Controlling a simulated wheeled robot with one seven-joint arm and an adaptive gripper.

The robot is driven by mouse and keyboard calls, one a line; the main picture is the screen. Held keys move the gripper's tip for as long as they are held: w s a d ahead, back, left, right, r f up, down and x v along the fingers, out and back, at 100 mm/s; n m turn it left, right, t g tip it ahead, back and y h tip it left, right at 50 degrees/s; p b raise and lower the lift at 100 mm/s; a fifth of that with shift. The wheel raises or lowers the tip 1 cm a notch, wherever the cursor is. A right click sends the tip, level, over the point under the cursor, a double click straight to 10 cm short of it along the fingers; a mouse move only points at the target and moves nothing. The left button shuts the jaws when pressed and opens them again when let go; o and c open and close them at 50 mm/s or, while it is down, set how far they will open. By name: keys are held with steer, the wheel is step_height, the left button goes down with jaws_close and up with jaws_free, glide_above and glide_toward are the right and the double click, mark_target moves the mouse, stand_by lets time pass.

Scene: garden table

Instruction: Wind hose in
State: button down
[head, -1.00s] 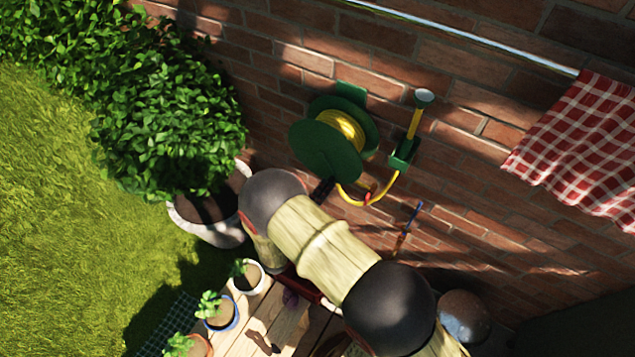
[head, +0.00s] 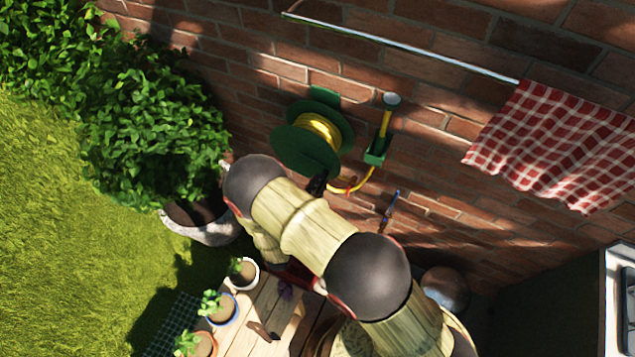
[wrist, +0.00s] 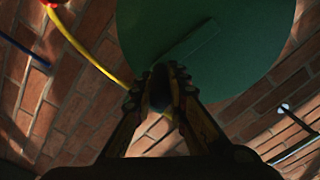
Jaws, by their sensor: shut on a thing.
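The green hose reel (head: 290,150) is mounted on the brick wall, with yellow hose (head: 320,128) wound on its drum. My gripper (head: 318,183) is at the lower edge of the reel's front disc. In the wrist view my gripper (wrist: 160,80) is shut on the dark crank handle (wrist: 159,95), with the green disc (wrist: 200,40) just behind. The free hose (head: 366,182) hangs in a short loop from the reel to a green holder (head: 375,157). A yellow wand with a grey head (head: 391,99) stands in that holder. A red fitting (head: 350,187) sits on the loop.
A checked cloth (head: 560,145) hangs from a metal rail (head: 420,50) at right. A large potted bush (head: 150,130) stands left of the reel. A wooden table (head: 262,310) with several small potted plants lies below. A blue-tipped stick (head: 391,205) is by the wall.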

steer(key=shift+r+p, duration=0.45)
steer(key=shift+r, duration=0.35)
steer(key=c, duration=1.8)
jaws_free()
steer(key=shift+o, duration=0.3)
steer(key=v, duration=1.2)
